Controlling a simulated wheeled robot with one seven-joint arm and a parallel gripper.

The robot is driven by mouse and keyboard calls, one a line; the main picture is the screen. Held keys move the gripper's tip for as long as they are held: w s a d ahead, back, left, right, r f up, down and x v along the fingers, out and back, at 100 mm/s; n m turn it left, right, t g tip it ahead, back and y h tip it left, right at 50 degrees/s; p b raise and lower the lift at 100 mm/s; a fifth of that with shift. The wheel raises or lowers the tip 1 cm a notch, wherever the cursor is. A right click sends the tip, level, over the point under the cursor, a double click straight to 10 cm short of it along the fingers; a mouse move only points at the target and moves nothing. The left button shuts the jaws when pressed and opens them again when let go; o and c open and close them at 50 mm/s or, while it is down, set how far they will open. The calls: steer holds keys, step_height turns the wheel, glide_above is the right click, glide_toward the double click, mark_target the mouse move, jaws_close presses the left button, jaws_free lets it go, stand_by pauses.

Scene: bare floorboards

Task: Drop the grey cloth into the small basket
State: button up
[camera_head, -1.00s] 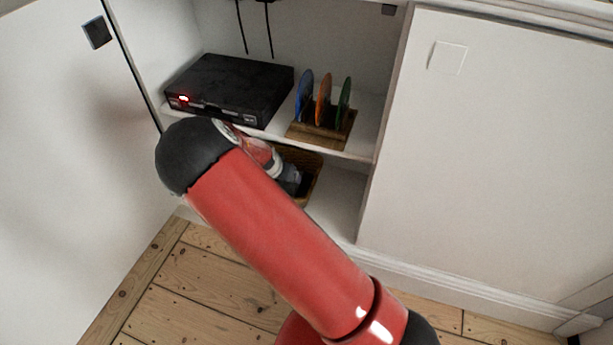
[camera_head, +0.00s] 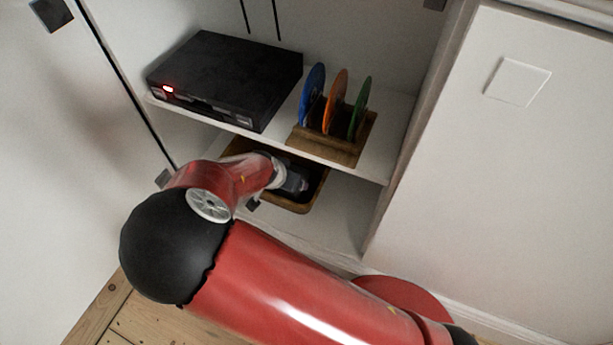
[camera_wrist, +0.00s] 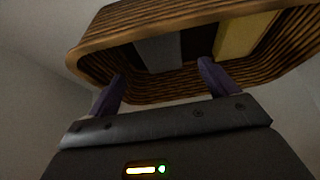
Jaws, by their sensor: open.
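The small basket (camera_head: 296,207) is a brown, box-shaped one on the lower shelf, partly hidden by my arm in the head view. In the wrist view, its ribbed wooden wall (camera_wrist: 85,48) fills the top. A flat grey piece, seemingly the grey cloth (camera_wrist: 162,52), lies inside the rim, beside a yellow piece (camera_wrist: 243,36). My gripper (camera_wrist: 160,70) is open, its two purple fingers apart at the basket's opening, with the grey piece beyond and between the fingertips. No contact with it can be made out. In the head view my gripper (camera_head: 293,183) is at the basket, fingers unclear.
The upper shelf (camera_head: 278,139) lies close above my wrist. It holds a black box (camera_head: 228,75) with a red light and a wooden rack (camera_head: 325,145) with blue, orange and green discs. A white door panel (camera_head: 480,160) closes the right side. The lower shelf's right part is bare.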

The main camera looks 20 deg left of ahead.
steer(key=b+x, duration=0.2)
steer(key=x, duration=0.5)
steer(key=shift+a+r, duration=0.1)
steer(key=shift+f, duration=0.2)
stand_by(0.5)
steer(key=shift+c, duration=0.3)
steer(key=c, duration=1.1)
steer(key=shift+r, duration=0.1)
